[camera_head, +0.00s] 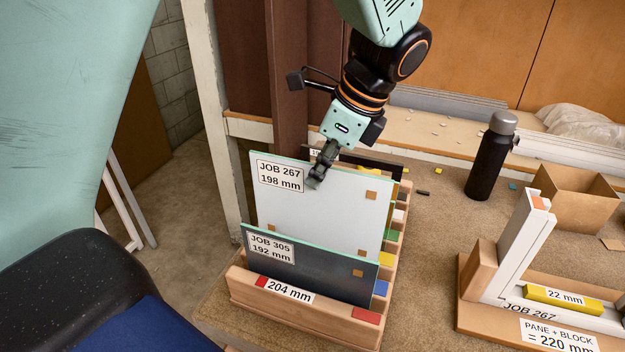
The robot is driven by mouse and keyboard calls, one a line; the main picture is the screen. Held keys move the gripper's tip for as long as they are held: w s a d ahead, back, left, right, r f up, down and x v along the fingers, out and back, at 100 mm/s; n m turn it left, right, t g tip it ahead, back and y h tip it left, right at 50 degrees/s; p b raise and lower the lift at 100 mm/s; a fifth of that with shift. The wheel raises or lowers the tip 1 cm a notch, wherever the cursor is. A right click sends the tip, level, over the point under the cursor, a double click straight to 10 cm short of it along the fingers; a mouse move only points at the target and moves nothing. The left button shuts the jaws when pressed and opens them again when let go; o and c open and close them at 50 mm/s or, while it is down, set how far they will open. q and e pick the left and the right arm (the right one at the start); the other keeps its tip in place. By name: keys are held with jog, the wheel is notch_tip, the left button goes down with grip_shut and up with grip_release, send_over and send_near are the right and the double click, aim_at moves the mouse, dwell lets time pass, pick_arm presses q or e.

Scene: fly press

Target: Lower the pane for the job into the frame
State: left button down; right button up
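A pale pane labelled JOB 267, 198 mm (335,210) stands upright in the wooden rack (250,290), behind a dark pane labelled JOB 305, 192 mm (325,272). The white frame (530,245), marked JOB 267, is at the right, partly cut off.
The rack's front is labelled 204 mm. A black bottle (489,158) and an open cardboard box (575,200) stand behind. Bench (430,240) is clear between rack and frame.

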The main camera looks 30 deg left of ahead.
pick_arm(q)
notch_tip(320, 180, up, 10)
jog(key=shift+w+r+p, duration=0.1)
jog(key=shift+r+p, duration=0.15)
jog(key=shift+p, duration=0.95)
notch_tip(320, 180, up, 5)
jog(key=p, duration=0.5)
jog(key=shift+r, duration=0.2)
jog(key=shift+w, duration=0.1)
jog(key=shift+f, duration=0.1)
